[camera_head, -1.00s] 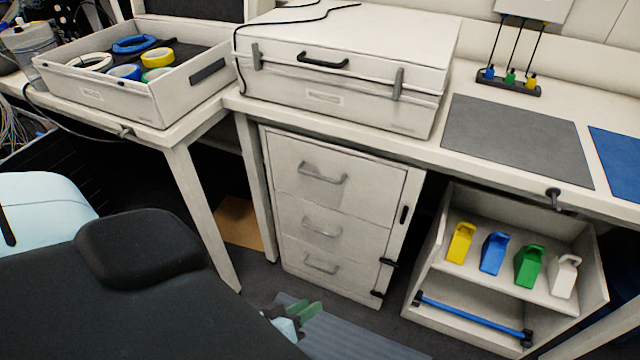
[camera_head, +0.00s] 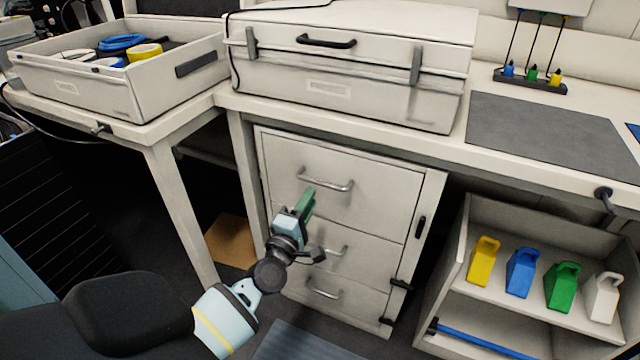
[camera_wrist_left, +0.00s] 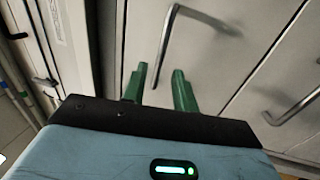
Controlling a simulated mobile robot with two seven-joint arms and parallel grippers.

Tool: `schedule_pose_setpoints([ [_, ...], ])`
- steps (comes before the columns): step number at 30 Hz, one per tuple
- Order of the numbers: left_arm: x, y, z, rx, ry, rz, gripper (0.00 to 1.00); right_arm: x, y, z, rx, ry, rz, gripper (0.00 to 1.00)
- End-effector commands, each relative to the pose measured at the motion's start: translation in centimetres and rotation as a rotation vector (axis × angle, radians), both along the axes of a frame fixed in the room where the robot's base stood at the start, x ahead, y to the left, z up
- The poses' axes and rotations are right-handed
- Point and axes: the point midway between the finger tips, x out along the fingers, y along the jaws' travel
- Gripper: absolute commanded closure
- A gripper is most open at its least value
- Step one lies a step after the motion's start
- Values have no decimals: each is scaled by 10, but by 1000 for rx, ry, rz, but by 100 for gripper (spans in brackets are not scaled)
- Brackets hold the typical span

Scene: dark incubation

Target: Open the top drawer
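The top drawer (camera_head: 345,205) is the upper front of a white three-drawer cabinet under the bench, and it is closed. Its grey bar handle (camera_head: 326,182) runs across the upper part of the front. My left gripper (camera_head: 306,203) is in front of this drawer, just below and left of the handle, apart from it. In the left wrist view, its two green fingers (camera_wrist_left: 160,85) are spread with nothing between them, and the handle (camera_wrist_left: 170,45) lies ahead of the fingertips. My right gripper is not in view.
Two lower drawers have handles (camera_head: 328,250) close to my left wrist. A black latch (camera_head: 400,285) sits at the cabinet's right edge. An open shelf (camera_head: 470,270) with coloured holders stands to the right. The bench (camera_head: 450,150) overhangs the cabinet, and a table leg (camera_head: 180,210) stands to the left.

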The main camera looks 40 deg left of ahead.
Motion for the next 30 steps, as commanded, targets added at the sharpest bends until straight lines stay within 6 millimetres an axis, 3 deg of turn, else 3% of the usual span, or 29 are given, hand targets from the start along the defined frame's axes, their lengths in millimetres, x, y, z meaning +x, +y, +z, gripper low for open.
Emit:
schedule_pose_setpoints([
  [9, 44, 10, 9, 3, 0, 0, 71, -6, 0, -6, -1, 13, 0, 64],
  [15, 62, 15, 12, 3, 1, 0, 71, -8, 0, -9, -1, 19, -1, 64],
  [26, 67, 16, 13, 3, 2, -1, 71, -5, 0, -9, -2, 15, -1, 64],
  [30, 67, 16, 13, 3, 2, -1, 87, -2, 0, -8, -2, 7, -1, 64],
])
